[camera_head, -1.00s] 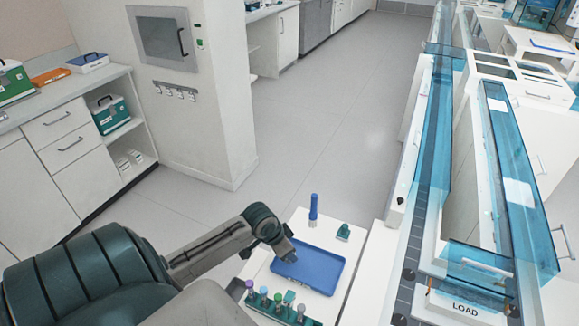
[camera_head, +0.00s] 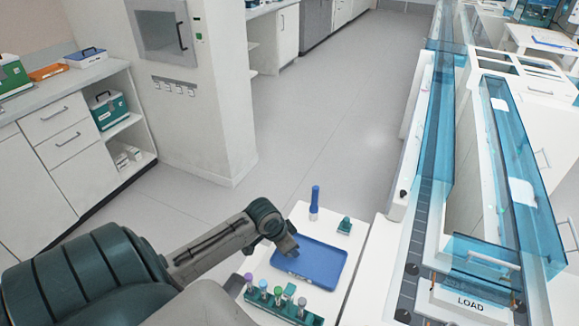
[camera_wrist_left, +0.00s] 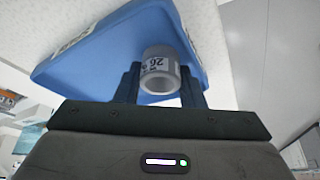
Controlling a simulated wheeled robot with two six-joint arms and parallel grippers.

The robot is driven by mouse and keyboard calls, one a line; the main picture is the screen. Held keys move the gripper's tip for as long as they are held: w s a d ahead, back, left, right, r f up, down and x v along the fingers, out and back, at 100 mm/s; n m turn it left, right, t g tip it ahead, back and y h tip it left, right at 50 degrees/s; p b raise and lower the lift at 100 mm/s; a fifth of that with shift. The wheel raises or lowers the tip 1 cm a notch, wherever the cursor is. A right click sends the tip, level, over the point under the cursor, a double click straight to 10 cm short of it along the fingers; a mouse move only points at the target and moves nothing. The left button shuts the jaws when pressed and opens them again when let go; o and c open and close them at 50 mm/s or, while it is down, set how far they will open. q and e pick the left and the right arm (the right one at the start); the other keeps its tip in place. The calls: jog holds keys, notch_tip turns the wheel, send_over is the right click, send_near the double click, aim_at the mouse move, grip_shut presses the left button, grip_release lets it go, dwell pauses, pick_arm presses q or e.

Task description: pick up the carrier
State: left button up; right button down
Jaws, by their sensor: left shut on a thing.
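The carrier, a small grey hollow cylinder with a white label reading 26 (camera_wrist_left: 158,67), is between the two dark fingers of my left gripper (camera_wrist_left: 160,80) in the left wrist view. The gripper is shut on it, with a finger on each side. Behind it is the blue tray (camera_wrist_left: 98,48); I cannot tell whether the carrier still touches the tray. In the head view my left gripper (camera_head: 289,250) is at the left edge of the blue tray (camera_head: 322,266), and the carrier is hidden there. My right gripper is not in view.
A green rack (camera_head: 271,298) of colour-capped tubes stands in front of the tray. The blue-walled track with the LOAD label (camera_head: 470,302) is at the right. Floor beyond is clear.

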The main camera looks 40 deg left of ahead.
pick_arm(q)
notch_tip(320, 180, up, 15)
jog(key=p, duration=0.4)
dwell(0.4)
